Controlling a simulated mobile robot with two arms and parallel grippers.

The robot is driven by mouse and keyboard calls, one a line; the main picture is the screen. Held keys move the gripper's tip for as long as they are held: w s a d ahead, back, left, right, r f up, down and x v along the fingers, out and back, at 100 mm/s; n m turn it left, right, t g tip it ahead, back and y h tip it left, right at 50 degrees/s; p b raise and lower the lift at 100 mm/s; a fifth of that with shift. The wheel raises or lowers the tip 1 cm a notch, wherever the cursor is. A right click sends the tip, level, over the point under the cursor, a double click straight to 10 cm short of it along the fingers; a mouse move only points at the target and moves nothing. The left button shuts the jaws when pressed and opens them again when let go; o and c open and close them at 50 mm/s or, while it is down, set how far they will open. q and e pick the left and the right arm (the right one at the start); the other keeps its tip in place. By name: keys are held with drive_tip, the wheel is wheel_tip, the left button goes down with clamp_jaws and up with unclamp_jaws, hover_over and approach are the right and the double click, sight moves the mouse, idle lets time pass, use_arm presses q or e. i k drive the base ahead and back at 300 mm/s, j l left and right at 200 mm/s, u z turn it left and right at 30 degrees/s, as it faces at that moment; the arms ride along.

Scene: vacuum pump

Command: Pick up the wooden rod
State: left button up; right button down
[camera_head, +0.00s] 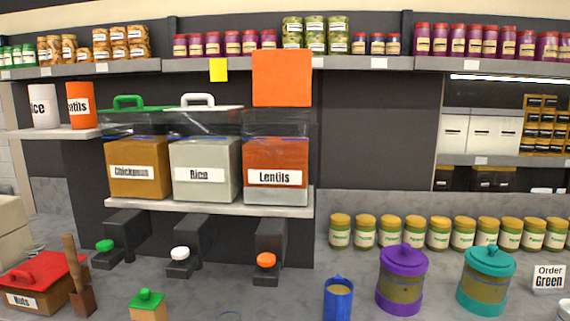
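A brown wooden rod (71,254) stands nearly upright, leaning slightly left, at the lower left of the head view. Its lower end goes into a small brown wooden block or holder (83,301) on the grey counter; how deep it sits is hidden. It stands just right of a wooden box with a red lid labelled "Nuts" (24,299). Neither of my grippers shows in this view.
The grey counter (215,288) also bears a green-topped wooden container (148,308), a blue cup (338,300), a purple canister (402,282) and a teal canister (486,281). Dispensers with coloured knobs hang under a shelf of labelled bins. Several jars line the back right.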

sight(69, 243)
drive_tip(key=u, duration=1.25)
drive_tip(key=i+j+z, duration=0.1)
drive_tip(key=i+j, duration=0.15)
drive_tip(key=i+j+z, duration=0.25)
drive_tip(key=i+j, duration=0.2)
drive_tip(key=j, duration=0.2)
drive_tip(key=i+j+z, duration=0.1)
drive_tip(key=j, duration=0.25)
drive_tip(key=i+j+z, duration=0.15)
drive_tip(key=i+j, duration=0.15)
drive_tip(key=i+j+z, duration=0.1)
drive_tip(key=j, duration=0.35)
drive_tip(key=i+j+z, duration=0.1)
drive_tip(key=j, duration=0.25)
drive_tip(key=i, duration=0.1)
